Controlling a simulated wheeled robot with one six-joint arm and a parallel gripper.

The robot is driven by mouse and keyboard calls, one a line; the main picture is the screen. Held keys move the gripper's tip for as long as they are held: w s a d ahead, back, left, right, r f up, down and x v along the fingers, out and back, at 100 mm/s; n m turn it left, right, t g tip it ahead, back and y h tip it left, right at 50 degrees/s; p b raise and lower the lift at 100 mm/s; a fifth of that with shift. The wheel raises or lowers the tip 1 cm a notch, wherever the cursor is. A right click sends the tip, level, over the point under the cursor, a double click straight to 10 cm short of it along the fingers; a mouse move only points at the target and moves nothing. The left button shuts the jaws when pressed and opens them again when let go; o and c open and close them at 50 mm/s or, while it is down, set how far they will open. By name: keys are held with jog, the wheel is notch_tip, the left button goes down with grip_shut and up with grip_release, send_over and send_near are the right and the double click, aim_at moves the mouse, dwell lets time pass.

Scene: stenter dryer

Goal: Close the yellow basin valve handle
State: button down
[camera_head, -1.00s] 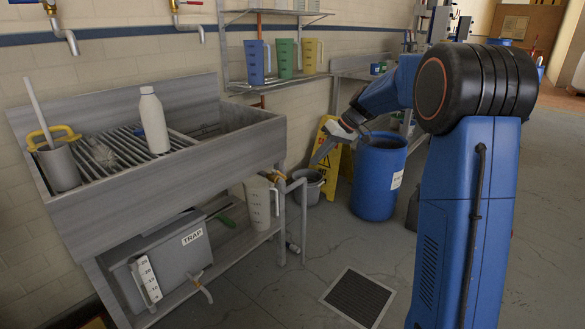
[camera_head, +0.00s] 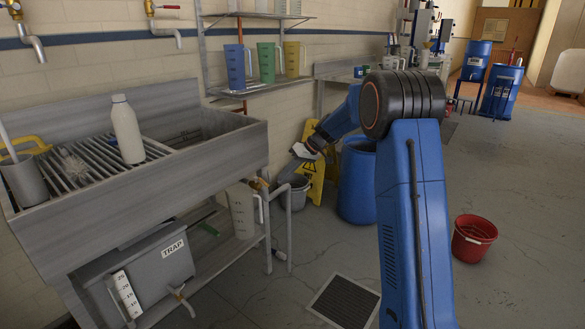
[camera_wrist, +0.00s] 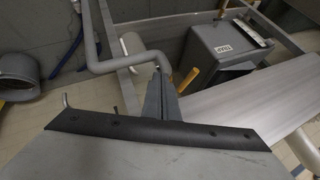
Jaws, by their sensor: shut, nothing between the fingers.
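The yellow valve handle (camera_wrist: 187,82) shows in the wrist view as a short, slanted bar beside a bent grey pipe (camera_wrist: 104,66). My gripper (camera_wrist: 159,74) is shut and empty. Its fingertips are just left of the handle, close to the pipe's bend; I cannot tell whether they touch it. In the head view my gripper (camera_head: 279,177) points down and left at the right end of the metal basin (camera_head: 140,195).
A grey trap box (camera_head: 125,268) and a pale jug (camera_head: 242,208) stand under the basin. A grey bucket (camera_head: 298,197), yellow floor sign (camera_head: 321,178) and blue drum (camera_head: 356,185) stand behind my gripper. A red bucket (camera_head: 473,238) is at right; the floor around it is open.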

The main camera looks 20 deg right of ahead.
jog(key=shift+s+a+f, duration=0.1)
jog(key=shift+s+a, duration=0.15)
jog(key=shift+a, duration=0.95)
jog(key=shift+s+a+f, duration=0.1)
jog(key=shift+s+a, duration=0.1)
jog(key=shift+a, duration=0.95)
jog(key=shift+a, duration=0.1)
